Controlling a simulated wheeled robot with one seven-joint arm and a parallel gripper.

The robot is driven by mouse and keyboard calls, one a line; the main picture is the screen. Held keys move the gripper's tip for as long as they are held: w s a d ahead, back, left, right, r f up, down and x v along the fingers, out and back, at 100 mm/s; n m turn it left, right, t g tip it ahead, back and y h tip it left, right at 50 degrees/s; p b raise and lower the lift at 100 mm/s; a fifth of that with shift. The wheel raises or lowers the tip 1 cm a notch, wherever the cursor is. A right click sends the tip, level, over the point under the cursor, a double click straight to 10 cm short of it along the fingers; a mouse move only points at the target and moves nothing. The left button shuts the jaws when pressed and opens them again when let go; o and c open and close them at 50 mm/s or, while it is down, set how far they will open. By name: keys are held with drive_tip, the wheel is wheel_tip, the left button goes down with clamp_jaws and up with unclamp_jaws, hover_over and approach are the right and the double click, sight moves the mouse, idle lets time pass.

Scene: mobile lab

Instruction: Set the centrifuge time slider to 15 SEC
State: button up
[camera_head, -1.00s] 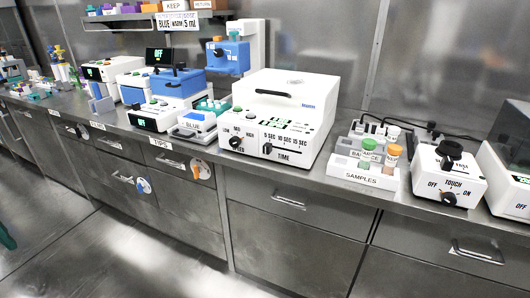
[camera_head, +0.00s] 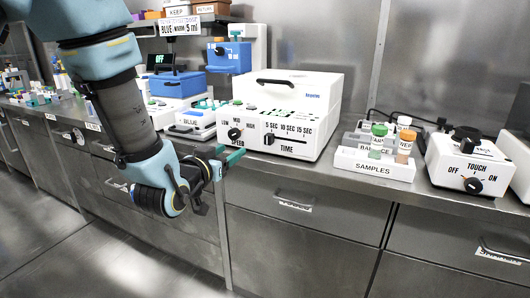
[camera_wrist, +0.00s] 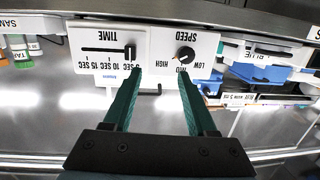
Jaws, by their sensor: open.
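The white centrifuge (camera_head: 318,92) stands on the steel counter with its lid closed. Its black time slider (camera_head: 268,139) is at the left end of the TIME slot, by the 5 SEC mark. The 10 SEC and 15 SEC marks lie to the right. In the upside-down wrist view, the slider (camera_wrist: 128,52) sits at the slot's right end, by 5 SEC. My gripper (camera_head: 228,155) is open and empty in front of the centrifuge's lower left front. In the wrist view, its teal fingertips (camera_wrist: 160,74) appear below the panel, the left one near the slider, apparently not touching it.
The black speed knob (camera_head: 235,134) is left of the slider; it also shows in the wrist view (camera_wrist: 185,54). A white samples rack (camera_head: 372,166) with capped tubes stands right of the centrifuge. A touch mixer (camera_head: 470,165) is farther right. Drawer handles line the front below.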

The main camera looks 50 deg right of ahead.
sight(267, 137)
drive_tip(key=shift+m+g+h, duration=0.4)
drive_tip(key=shift+g+h, duration=0.1)
drive_tip(key=shift+h, duration=0.4)
drive_tip(key=d, duration=0.4)
drive_tip(key=s+d+p, duration=0.1)
drive_tip(key=d, duration=0.7)
drive_tip(key=shift+s+d+r, duration=0.2)
drive_tip(key=shift+s+d, duration=0.05)
drive_tip(key=shift+d, duration=0.1)
drive_tip(key=shift+c, duration=0.4)
clamp_jaws()
